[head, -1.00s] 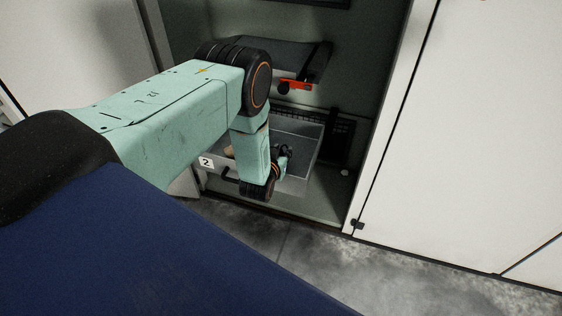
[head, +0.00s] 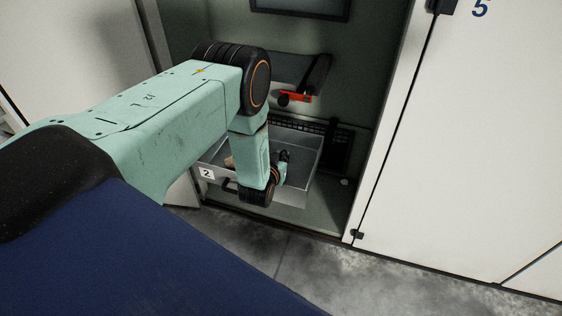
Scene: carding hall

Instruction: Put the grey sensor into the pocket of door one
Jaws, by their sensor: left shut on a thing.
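My left gripper (head: 284,159) is over or inside an open grey drawer (head: 305,160) marked 2, past my wrist. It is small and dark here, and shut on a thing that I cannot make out. I see no grey sensor that I can name for sure. No door marked one and no pocket show in this view. My right gripper is not in view.
The drawer sits low in an open cabinet (head: 358,100). A tan thing (head: 229,161) lies in the drawer's left part. A red-orange handle (head: 296,98) is above it. A white door (head: 480,140) marked 5 stands right. Grey floor is clear in front.

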